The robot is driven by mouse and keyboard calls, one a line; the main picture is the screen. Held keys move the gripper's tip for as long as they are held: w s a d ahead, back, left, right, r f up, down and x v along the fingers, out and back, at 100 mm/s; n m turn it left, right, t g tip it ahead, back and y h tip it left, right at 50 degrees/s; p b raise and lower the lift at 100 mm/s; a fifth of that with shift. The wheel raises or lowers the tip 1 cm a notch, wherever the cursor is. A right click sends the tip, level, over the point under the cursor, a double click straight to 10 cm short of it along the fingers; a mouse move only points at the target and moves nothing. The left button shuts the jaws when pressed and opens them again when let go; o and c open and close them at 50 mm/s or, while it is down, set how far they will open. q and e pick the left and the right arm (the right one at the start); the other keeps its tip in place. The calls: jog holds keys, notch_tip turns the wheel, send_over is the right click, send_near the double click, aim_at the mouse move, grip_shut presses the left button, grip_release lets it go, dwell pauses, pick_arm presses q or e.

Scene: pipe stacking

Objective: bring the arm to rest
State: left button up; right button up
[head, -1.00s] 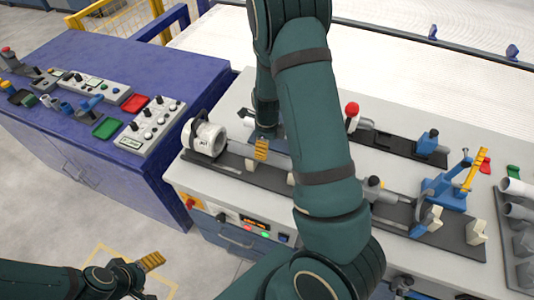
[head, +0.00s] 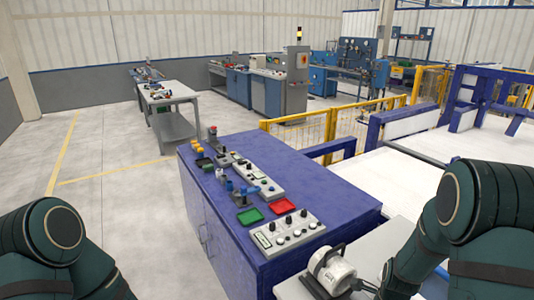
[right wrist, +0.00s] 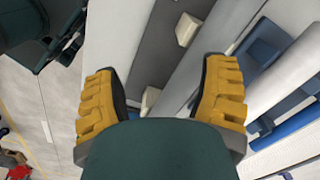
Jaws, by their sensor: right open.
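My right gripper (right wrist: 161,72) is open in the right wrist view, its two yellow ridged fingers wide apart. A dark base strip (right wrist: 160,48) with cream blocks (right wrist: 187,29) and a pale grey surface lie beyond the fingers. Nothing is clearly held between them. A white cylindrical machine part (head: 335,268) stands beside my right arm.
A blue cabinet (head: 225,222) carries control boxes (head: 288,232) plus red and green trays (head: 250,216). A pale workbench edge (head: 290,290) is at the bottom. Yellow fencing (head: 340,124) stands behind. Open floor (head: 110,205) lies left of the cabinet.

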jog(key=s+a+f+n, duration=0.1)
jog(key=a+f+n, duration=0.2)
jog(key=s+a+f+n+y+b, duration=0.1)
jog(key=a+f+n, duration=0.2)
jog(key=a+n, duration=0.1)
jog(key=s+a+f+n+b, duration=0.1)
jog(key=a+f+n, duration=0.2)
jog(key=n, duration=0.1)
jog(key=shift+s+a+f+t, duration=0.15)
jog(key=shift+s+a+t, duration=0.05)
jog(key=shift+a+t, duration=0.1)
jog(key=s+a+f+n+y+b, duration=0.1)
jog(key=s+a+n, duration=0.1)
jog(key=a+n, duration=0.3)
jog(key=s+a+f+n+t+y+b, duration=0.1)
jog(key=s+a+f+n, duration=0.1)
jog(key=a+n, duration=0.4)
jog(key=shift+s+f+y+b, duration=0.3)
jog(key=shift+y, duration=0.1)
